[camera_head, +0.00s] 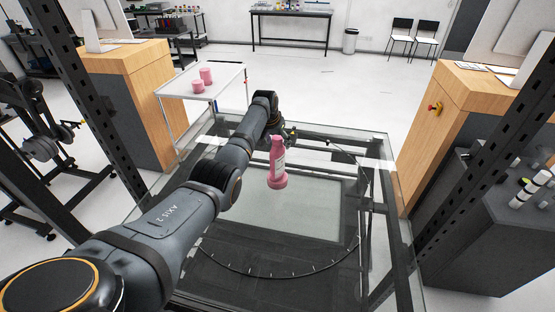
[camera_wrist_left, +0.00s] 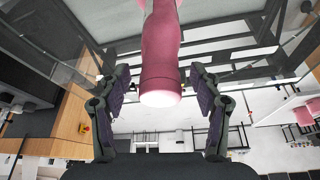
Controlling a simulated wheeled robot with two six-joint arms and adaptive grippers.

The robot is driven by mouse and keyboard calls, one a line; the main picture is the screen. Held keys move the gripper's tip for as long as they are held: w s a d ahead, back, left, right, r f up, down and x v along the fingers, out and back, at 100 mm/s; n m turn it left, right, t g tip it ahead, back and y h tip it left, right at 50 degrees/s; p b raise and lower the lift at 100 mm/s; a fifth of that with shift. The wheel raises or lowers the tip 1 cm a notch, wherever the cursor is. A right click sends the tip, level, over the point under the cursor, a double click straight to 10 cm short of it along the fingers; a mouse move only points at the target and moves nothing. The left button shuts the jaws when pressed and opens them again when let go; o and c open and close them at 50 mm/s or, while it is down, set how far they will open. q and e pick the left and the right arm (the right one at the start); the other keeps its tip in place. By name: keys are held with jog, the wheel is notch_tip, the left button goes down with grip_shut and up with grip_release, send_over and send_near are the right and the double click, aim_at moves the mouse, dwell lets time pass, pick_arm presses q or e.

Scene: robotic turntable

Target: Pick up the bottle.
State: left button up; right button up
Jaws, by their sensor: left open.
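A pink bottle (camera_head: 277,158) with a pale label stands upright on the glass-topped table (camera_head: 215,250). Its wider pink foot shows at the bottom. My left gripper (camera_head: 288,134) is beside the bottle's upper part, partly hidden behind the arm and bottle. The open fingers of the left gripper (camera_wrist_left: 160,84) stand on either side of that end, with gaps on both sides. My right gripper is in neither view.
A white side table (camera_head: 228,76) holds two pink containers (camera_head: 203,79) at the left back. Wooden desks (camera_head: 128,75) stand left and right. Dark metal posts (camera_head: 85,85) rise at both sides. The glass around the bottle is clear.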

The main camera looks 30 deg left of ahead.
pick_arm(q)
jog(key=shift+s, duration=0.1)
jog(key=c, duration=0.5)
grip_shut()
jog(key=shift+r, duration=0.1)
